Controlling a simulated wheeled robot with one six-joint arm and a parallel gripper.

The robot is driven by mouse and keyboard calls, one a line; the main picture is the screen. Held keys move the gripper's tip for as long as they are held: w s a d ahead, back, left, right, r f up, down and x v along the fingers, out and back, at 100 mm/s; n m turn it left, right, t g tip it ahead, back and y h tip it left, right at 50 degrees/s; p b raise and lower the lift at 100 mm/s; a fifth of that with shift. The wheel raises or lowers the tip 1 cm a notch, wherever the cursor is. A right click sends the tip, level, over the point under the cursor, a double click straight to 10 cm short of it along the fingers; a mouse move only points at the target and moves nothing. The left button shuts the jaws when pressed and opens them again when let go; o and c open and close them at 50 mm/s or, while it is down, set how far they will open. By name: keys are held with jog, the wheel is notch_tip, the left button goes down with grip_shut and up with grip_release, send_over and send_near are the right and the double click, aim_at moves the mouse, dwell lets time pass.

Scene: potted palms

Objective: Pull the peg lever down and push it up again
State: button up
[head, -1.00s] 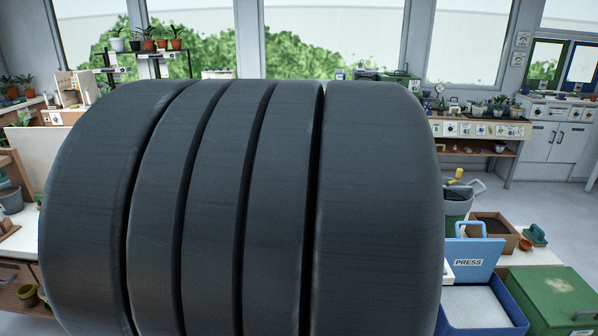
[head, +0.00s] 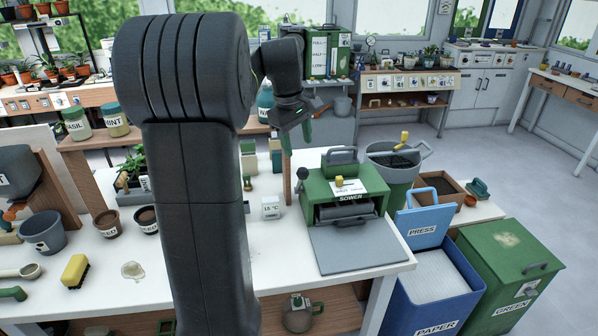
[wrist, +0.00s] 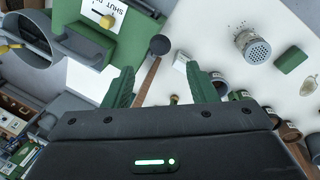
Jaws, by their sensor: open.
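The green sower (head: 345,208) stands on the white bench, with a white label and a small yellow knob (head: 340,182) on top. A dark ball-ended lever (head: 302,174) is at its left side and looks like the peg lever; its ball also shows in the wrist view (wrist: 160,45). My gripper (head: 298,138) is open and empty, above and behind the sower's left side. In the wrist view, its green fingers (wrist: 160,75) are spread, with the ball beyond their tips, apart from them. The lever's lower part is hard to make out.
A wooden post (head: 287,167) rises close left of the lever. Blue paper bin (head: 438,300) and green bin (head: 512,285) stand right.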

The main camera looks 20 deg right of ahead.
aim_at(302, 169)
jog(key=f, duration=0.3)
jog(key=d+f, duration=0.1)
jog(key=f, duration=0.3)
jog(key=d+f, duration=0.1)
jog(key=f, duration=0.3)
jog(key=shift+w+f, duration=0.1)
jog(key=shift+w, duration=0.3)
grip_shut()
